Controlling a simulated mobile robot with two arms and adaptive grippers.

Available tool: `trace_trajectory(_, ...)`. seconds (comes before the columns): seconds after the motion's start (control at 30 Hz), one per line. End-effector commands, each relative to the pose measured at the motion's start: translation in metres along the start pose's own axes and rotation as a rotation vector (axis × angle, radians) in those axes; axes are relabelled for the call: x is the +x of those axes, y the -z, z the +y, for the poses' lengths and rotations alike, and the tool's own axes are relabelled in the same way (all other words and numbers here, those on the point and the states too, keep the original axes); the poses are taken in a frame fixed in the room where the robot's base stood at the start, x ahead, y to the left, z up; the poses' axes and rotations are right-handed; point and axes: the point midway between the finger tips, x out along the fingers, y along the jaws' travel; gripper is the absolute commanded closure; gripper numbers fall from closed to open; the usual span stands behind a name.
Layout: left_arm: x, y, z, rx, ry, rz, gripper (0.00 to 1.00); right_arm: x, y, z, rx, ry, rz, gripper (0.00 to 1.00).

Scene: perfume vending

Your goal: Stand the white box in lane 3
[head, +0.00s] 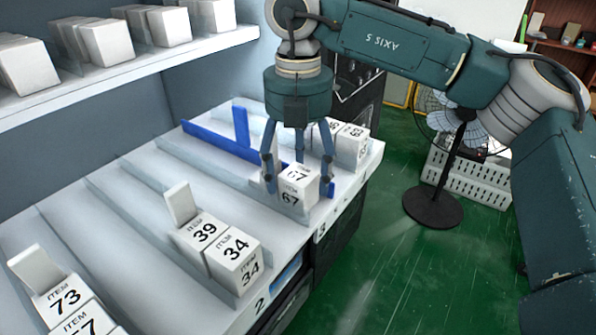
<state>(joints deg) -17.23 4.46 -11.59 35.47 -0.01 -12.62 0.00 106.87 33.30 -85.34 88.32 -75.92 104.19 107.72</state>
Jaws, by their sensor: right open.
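The white box marked ITEM 67 (299,194) stands upright at the front end of lane 3, by the label 3 (320,231) on the shelf's front edge. My right gripper (298,172) points down over the box. Its fingers are open, one to the left of the box and others to the right and behind. Whether any finger touches the box I cannot tell. The palm is above the box's top. My left gripper is not in view.
Lane 2 holds boxes 39 (206,232) and 34 (235,257). Lane 1 holds box 73 (62,298) and another. More white boxes (352,145) stand right of lane 3. A blue divider (217,143) lies behind. An upper shelf (120,70) holds several boxes. A fan (434,207) stands right.

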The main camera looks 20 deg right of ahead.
Motion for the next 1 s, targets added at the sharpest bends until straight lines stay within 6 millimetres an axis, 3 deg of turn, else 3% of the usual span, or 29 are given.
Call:
trace_trajectory(0.3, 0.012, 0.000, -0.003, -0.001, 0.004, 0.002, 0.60, -0.061, 0.001, 0.001, 0.000, -0.006, -0.001, 0.31)
trace_trajectory(0.5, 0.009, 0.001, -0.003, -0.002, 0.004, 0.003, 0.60, -0.102, 0.000, 0.001, 0.000, -0.004, -0.002, 0.31)
trace_trajectory(0.7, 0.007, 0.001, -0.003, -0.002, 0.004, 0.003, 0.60, -0.117, 0.000, 0.000, -0.001, -0.002, -0.001, 0.31)
trace_trajectory(1.0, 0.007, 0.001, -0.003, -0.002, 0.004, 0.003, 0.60, -0.118, 0.000, 0.000, -0.001, -0.001, 0.000, 0.31)
